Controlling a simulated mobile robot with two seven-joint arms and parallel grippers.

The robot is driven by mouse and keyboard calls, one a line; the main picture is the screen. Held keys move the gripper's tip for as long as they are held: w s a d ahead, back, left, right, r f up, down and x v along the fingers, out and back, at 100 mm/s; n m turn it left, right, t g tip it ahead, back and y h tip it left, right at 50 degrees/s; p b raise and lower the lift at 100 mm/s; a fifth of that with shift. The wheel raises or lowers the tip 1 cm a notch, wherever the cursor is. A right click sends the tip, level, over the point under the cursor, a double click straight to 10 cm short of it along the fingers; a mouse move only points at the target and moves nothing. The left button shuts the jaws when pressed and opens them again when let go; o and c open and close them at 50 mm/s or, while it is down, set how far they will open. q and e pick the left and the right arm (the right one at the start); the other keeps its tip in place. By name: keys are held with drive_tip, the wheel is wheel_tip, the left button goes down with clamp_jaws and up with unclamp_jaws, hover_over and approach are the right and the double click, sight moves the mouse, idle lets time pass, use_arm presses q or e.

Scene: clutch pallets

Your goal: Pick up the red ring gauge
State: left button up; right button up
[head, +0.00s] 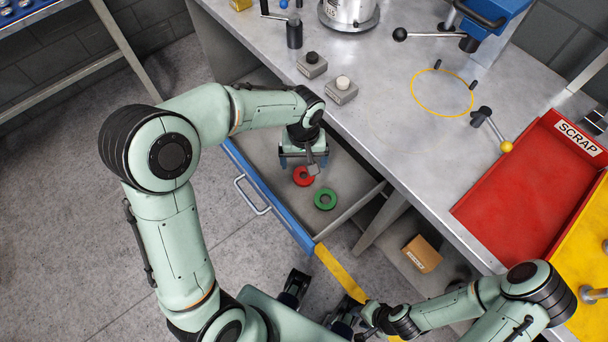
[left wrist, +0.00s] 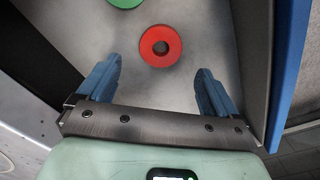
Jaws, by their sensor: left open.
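The red ring gauge (head: 298,180) lies flat on the floor of the open drawer (head: 348,178), with part of it close to my left gripper in the head view. In the left wrist view the red ring (left wrist: 160,61) is whole, with a dark centre hole, ahead of the fingertips and between their lines. My left gripper (left wrist: 158,78) is open, its two blue fingers apart with nothing between them. The left gripper (head: 303,160) points down into the drawer. My right gripper (head: 370,318) is low in the head view, away from the drawer's rings; its fingers are unclear.
A green ring (head: 319,204) lies beside the red one and is cut off in the left wrist view (left wrist: 125,2). The drawer's blue front (head: 265,195) and the workbench edge flank the gripper. A red scrap tray (head: 520,205) sits on the bench; a cardboard box (head: 422,253) is below.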

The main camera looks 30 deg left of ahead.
sight(304, 176)
use_arm(q)
drive_tip(key=shift+s+f, duration=0.15)
drive_tip(key=shift+f, duration=2.65)
drive_tip(key=shift+d, duration=0.1)
drive_tip(key=c, duration=1.3)
drive_tip(key=shift+r, duration=0.15)
